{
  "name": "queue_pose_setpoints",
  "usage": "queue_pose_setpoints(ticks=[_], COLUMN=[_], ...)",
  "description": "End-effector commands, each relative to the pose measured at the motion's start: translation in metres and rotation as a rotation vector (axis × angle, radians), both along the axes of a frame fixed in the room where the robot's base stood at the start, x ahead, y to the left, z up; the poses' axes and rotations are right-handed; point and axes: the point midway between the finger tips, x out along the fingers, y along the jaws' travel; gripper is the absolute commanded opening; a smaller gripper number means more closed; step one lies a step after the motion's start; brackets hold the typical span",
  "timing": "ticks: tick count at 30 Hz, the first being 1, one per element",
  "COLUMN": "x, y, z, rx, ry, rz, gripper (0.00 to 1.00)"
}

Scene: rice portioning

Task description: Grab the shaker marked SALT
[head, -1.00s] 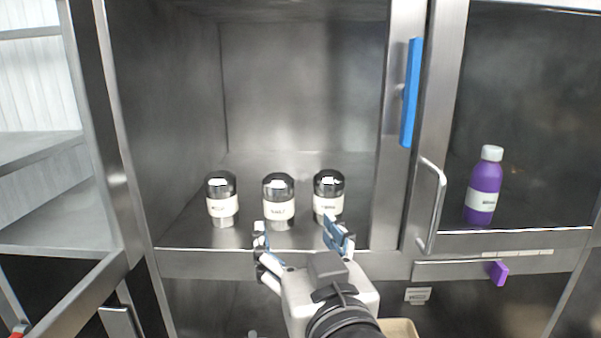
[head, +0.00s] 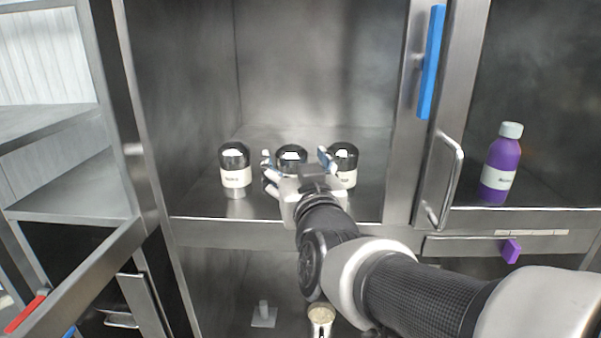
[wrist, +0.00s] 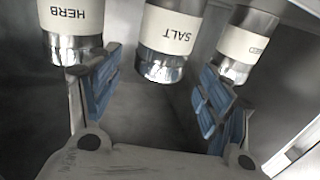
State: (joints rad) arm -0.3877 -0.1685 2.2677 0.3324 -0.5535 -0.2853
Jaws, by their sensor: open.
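The shaker marked SALT (head: 290,153) is the middle one of three in the open steel compartment. It has a dark shiny domed cap and a cream label, which the gripper largely hides in the head view. In the wrist view the SALT shaker (wrist: 168,35) appears upside down, with its label readable. My gripper (head: 296,160) is open in front of it, with one blue-padded finger to each side. In the wrist view my gripper (wrist: 157,82) has the shaker in the gap between its fingers, with space visible on both sides. Neither finger appears to touch it.
Similar shakers stand close on both sides: one at left (head: 236,168) and one at right (head: 345,160). The shaker marked HERB (wrist: 77,18) is near one finger in the wrist view. A purple bottle (head: 499,170) stands in the right compartment. A blue handle (head: 431,62) is at upper right.

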Motion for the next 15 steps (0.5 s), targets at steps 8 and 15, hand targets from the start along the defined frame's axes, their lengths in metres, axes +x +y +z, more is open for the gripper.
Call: queue_pose_setpoints(ticks=[8, 15], x=[0.039, 0.045], y=[0.008, 0.009], z=[-0.002, -0.002], rx=[-0.001, 0.000], ry=[0.001, 0.000], rz=[-0.001, 0.000], gripper=[0.72, 0.72])
